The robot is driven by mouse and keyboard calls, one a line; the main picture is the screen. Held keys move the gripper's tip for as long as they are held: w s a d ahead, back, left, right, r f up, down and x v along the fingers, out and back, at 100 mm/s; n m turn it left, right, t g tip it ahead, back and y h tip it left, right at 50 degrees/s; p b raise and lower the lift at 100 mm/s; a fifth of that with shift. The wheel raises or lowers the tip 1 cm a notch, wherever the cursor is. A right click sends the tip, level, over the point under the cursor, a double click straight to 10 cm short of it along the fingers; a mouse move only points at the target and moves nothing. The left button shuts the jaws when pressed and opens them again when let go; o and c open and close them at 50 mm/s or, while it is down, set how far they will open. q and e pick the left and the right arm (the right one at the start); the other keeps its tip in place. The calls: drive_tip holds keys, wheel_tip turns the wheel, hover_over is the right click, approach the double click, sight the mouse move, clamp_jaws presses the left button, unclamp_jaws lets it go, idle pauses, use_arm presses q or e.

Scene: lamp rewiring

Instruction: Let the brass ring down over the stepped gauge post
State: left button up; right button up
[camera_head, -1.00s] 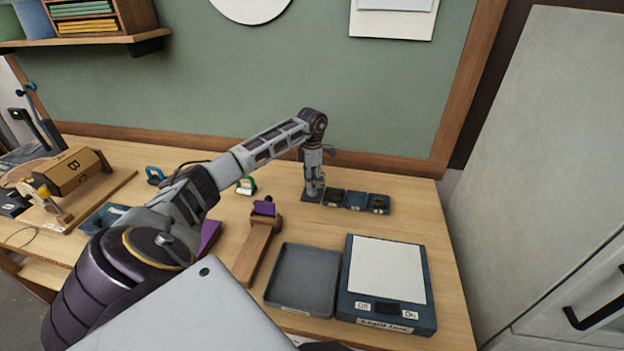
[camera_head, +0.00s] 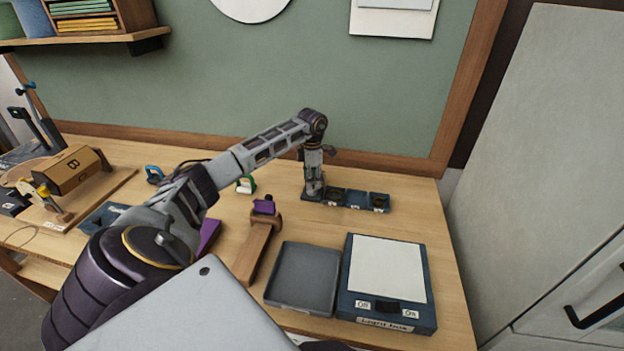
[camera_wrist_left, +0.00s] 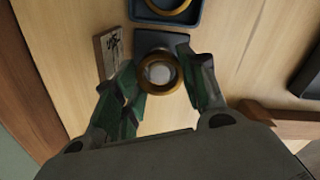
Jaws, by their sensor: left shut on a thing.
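My left gripper (camera_head: 313,192) points straight down over the back of the bench, left of a row of small blue trays. In the left wrist view the gripper (camera_wrist_left: 163,75) is shut on the brass ring (camera_wrist_left: 179,74), its fingers on either side. The pale round top of the gauge post (camera_wrist_left: 158,73) shows through the ring's opening. The post's dark square base (camera_wrist_left: 150,38) shows behind the ring. I cannot tell how far down the post the ring sits. In the head view the gripper hides ring and post. My right gripper is not in view.
The small blue trays (camera_head: 357,208) stand just right of the gripper; one holds another brass ring (camera_wrist_left: 178,9). A labelled wooden block (camera_wrist_left: 101,50) is beside the base. A grey tray (camera_head: 302,309) and light box (camera_head: 387,270) lie nearer. The bench right of them is clear.

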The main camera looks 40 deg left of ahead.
use_arm(q)
drive_tip(key=o, duration=1)
drive_tip(key=shift+o, duration=0.2)
drive_tip(key=o, duration=0.4)
drive_tip(key=shift+r, duration=0.1)
drive_tip(key=shift+r, duration=0.1)
wheel_tip(320, 180, up, 8)
drive_tip(key=p, duration=0.5)
idle(1.1)
drive_tip(key=shift+f, duration=0.25)
idle(0.4)
